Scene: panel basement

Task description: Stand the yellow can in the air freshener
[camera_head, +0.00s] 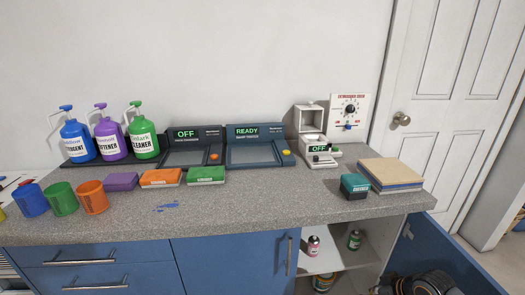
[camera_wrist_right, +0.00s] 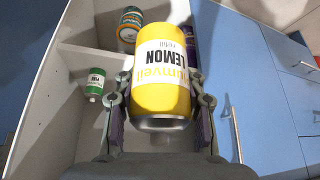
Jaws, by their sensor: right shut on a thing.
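The yellow can (camera_wrist_right: 163,85), labelled LEMON refill, is between the two fingers of my right gripper (camera_wrist_right: 160,104) in the right wrist view. The gripper is shut on its sides. The can does not show in the head view. A pale device with an open, raised housing and an OFF display (camera_head: 317,150) stands at the back right of the counter in the head view. It looks like the air freshener; its inside is too small to make out. My left gripper is not in view.
An open cabinet below the counter holds a pink can (camera_head: 313,246) and a green can (camera_head: 354,240). A teal box (camera_head: 354,186) and a wooden-looking block (camera_head: 391,174) sit near the device. Two dark trays, bottles and cups fill the left. The front middle counter is mostly clear.

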